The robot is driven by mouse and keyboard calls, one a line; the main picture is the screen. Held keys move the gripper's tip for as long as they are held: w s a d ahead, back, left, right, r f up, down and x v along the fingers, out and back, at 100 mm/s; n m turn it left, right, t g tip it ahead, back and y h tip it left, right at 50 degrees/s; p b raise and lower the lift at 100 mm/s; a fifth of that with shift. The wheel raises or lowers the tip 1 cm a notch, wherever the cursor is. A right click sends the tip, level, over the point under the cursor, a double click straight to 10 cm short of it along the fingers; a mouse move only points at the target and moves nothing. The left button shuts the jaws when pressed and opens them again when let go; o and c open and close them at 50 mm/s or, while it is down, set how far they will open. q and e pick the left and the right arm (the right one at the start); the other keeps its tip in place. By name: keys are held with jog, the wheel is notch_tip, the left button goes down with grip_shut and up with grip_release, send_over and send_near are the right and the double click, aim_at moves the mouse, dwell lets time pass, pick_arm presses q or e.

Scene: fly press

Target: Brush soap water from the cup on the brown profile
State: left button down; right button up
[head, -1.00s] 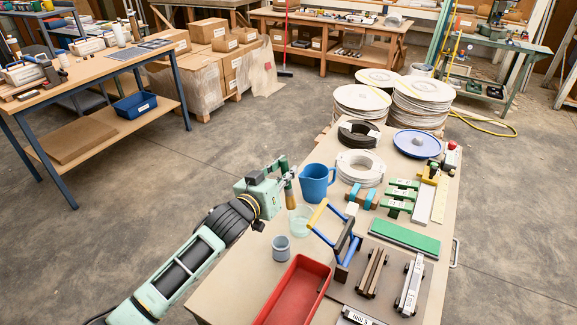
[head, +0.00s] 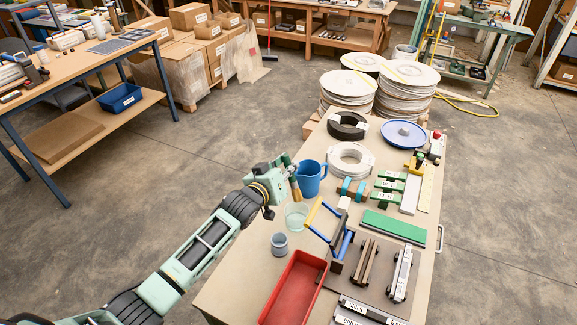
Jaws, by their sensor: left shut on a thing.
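My left gripper (head: 289,178) is shut on a brush (head: 296,189) with a tan lower part, tilted with its lower end down to the right. The brush's lower end shows just above the rim of a clear cup (head: 296,217); I cannot tell whether it reaches inside. A brown profile-like bar (head: 366,264) lies on a dark plate at the front right, apart from the brush. Another brown piece (head: 353,190) sits between teal blocks behind it. I cannot tell which is the brown profile. My right gripper is out of view.
A blue jug (head: 312,177) stands close beside the brush. A small grey cup (head: 280,243), a red tray (head: 296,290) and a blue-and-yellow handled frame (head: 331,228) crowd the near side. Coils (head: 351,160) and a green bar (head: 394,227) lie farther back and right.

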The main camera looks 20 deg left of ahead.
aim_at(288, 161)
pick_arm(q)
notch_tip(288, 161, down, 10)
jog(key=b, duration=0.7)
jog(key=shift+f+b, duration=0.2)
jog(key=shift+b, duration=0.15)
jog(key=shift+r, duration=0.1)
notch_tip(288, 161, up, 10)
jog(key=p, duration=0.9)
jog(key=shift+f, duration=0.2)
dwell(1.9)
notch_tip(288, 161, up, 4)
jog(key=p, duration=0.4)
jog(key=shift+r, duration=0.1)
dwell(0.6)
